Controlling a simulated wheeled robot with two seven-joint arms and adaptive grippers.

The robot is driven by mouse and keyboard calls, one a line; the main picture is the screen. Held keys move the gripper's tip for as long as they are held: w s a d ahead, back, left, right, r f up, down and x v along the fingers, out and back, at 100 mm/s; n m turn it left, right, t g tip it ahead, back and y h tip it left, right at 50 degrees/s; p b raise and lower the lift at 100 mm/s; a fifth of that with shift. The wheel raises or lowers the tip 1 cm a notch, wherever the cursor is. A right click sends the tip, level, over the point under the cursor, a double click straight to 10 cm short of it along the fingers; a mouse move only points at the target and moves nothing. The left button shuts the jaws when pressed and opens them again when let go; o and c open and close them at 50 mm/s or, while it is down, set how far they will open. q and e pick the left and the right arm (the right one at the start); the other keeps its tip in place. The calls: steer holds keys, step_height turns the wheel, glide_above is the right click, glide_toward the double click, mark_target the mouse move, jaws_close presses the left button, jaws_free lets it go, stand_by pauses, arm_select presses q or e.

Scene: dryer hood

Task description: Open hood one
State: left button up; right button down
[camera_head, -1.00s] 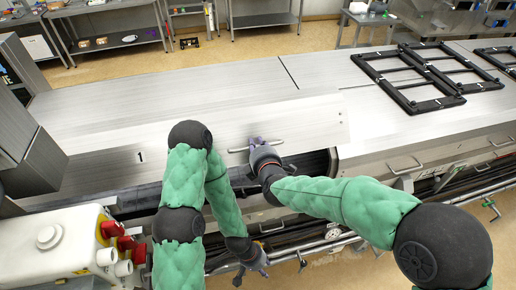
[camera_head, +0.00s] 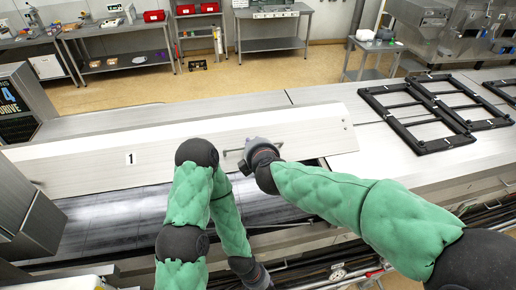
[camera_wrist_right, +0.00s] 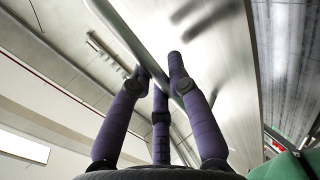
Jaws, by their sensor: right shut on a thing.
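Hood one, a long metal panel (camera_head: 90,162) marked 1, is tilted up and partly open, with a gap along its near edge and the dark inside (camera_head: 120,218) showing below. Its bar handle (camera_head: 233,153) is near the panel's right part. My right gripper (camera_head: 262,152) is at the handle; in the right wrist view its purple fingers (camera_wrist_right: 160,75) are shut around the handle bar (camera_wrist_right: 128,38). My left gripper (camera_head: 258,277) hangs low in front of the machine, away from the hood. Its fingers are too small and cut off to read.
Black frames (camera_head: 430,112) lie on the metal top at the right. A dark display unit (camera_head: 15,108) stands at the left end. Steel tables (camera_head: 120,38) stand along the back, with clear floor before them.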

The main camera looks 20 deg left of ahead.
steer(key=shift+a, duration=0.1)
stand_by(0.4)
steer(key=c, duration=1.2)
jaws_free()
steer(key=shift+r, duration=0.1)
steer(key=shift+o, duration=0.2)
